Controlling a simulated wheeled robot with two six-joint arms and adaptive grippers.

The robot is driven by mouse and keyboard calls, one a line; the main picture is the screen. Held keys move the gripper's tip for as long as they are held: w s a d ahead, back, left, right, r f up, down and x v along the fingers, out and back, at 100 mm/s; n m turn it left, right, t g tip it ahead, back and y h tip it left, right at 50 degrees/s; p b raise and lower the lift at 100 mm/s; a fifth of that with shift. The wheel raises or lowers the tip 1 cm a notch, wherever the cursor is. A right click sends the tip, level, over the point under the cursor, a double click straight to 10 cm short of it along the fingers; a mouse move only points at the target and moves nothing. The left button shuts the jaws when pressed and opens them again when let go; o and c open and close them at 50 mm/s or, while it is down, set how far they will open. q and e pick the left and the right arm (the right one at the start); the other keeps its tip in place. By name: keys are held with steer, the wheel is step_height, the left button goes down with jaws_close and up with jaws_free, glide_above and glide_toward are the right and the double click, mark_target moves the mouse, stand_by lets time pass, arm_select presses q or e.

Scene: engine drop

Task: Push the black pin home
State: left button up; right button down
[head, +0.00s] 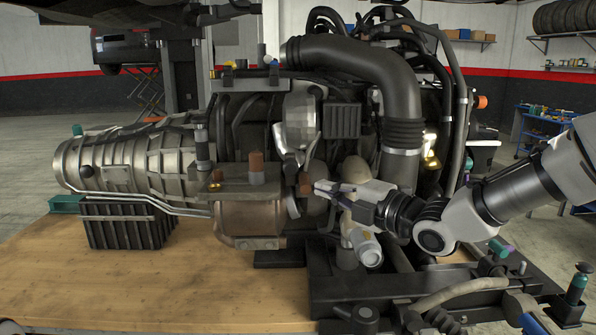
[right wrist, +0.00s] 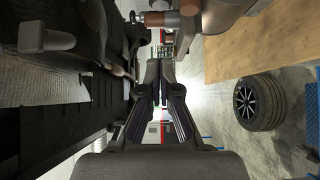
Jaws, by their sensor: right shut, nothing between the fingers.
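My right gripper (head: 322,188) comes in from the right at the front of the engine (head: 342,120). In the right wrist view the shut gripper (right wrist: 160,72) points up the picture, with a gap beside a brown cylinder (right wrist: 190,7) at the top. I cannot clearly make out the black pin in either view; it may be hidden by the gripper or too small. My left gripper is not in view.
A ribbed metal gearbox (head: 130,160) rests over a black crate (head: 125,223) on the wooden table top (head: 170,285). A thick black hose (head: 395,90) arches over the engine. A black frame (head: 400,285) lies front right. The front left table is clear.

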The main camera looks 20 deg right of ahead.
mark_target(296, 168)
steer(key=w+p, duration=0.1)
steer(key=w, duration=0.2)
steer(key=w+a+p, duration=0.1)
steer(key=w+p, duration=0.1)
steer(key=w, duration=0.2)
steer(key=w+a+p, duration=0.1)
steer(key=w+p, duration=0.1)
steer(key=w, duration=0.2)
steer(key=shift+a+f, duration=0.15)
steer(key=shift+f, duration=0.05)
steer(key=shift+w+d+b, duration=0.2)
steer(key=shift+w+b, duration=0.1)
steer(key=shift+w, duration=0.7)
steer(key=shift+w+d+r, duration=0.1)
steer(key=shift+d+r, duration=0.05)
steer(key=shift+r, duration=0.1)
